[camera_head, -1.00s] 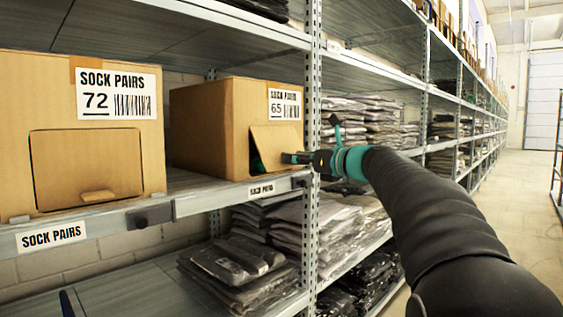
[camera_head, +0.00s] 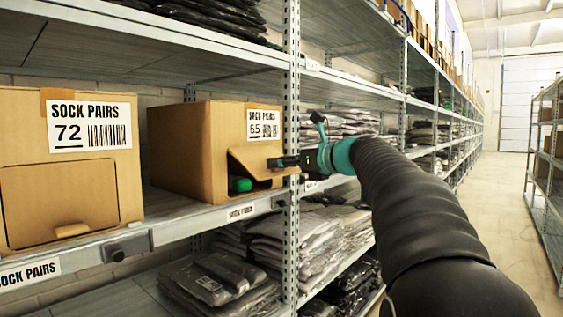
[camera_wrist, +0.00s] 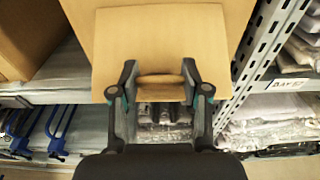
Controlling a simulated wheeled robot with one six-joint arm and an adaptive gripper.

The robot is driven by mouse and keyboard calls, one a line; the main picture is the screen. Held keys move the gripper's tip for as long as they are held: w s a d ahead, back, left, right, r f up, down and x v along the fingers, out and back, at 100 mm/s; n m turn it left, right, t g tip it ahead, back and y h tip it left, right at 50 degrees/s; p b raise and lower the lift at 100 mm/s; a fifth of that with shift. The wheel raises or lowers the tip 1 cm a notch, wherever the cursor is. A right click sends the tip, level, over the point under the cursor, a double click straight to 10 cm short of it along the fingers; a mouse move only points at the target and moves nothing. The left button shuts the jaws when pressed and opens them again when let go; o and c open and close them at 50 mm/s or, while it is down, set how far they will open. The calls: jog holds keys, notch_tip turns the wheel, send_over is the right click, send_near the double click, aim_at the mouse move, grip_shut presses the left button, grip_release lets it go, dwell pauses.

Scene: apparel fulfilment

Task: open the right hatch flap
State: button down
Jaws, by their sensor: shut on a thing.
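The right box (camera_head: 183,148), marked SOCK PAIRS 65, stands on the shelf. Its hatch flap (camera_head: 259,163) is tilted outward at the bottom, leaving a gap with a green thing (camera_head: 240,185) showing inside. My gripper (camera_head: 300,162) is at the flap's lower edge. In the wrist view my gripper (camera_wrist: 160,82) is shut on the tab (camera_wrist: 160,79) at the lower edge of the flap (camera_wrist: 160,40). Most of the box's inside is hidden by the flap.
A left box (camera_head: 65,170), marked SOCK PAIRS 72, stands beside it with its hatch shut. A perforated metal upright (camera_head: 291,120) rises close to the right box and my gripper. Bagged clothes (camera_head: 222,280) lie on the shelf below. The aisle (camera_head: 500,200) on the right is clear.

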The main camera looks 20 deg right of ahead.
jog(key=shift+w+a, duration=0.1)
jog(key=c, duration=0.5)
grip_release()
jog(key=shift+w+a+f, duration=0.15)
jog(key=shift+d, duration=0.2)
jog(key=shift+s+d, duration=0.1)
jog(key=shift+s, duration=0.1)
jog(key=v, duration=1.1)
jog(key=shift+s+d, duration=0.15)
jog(key=shift+s, duration=0.15)
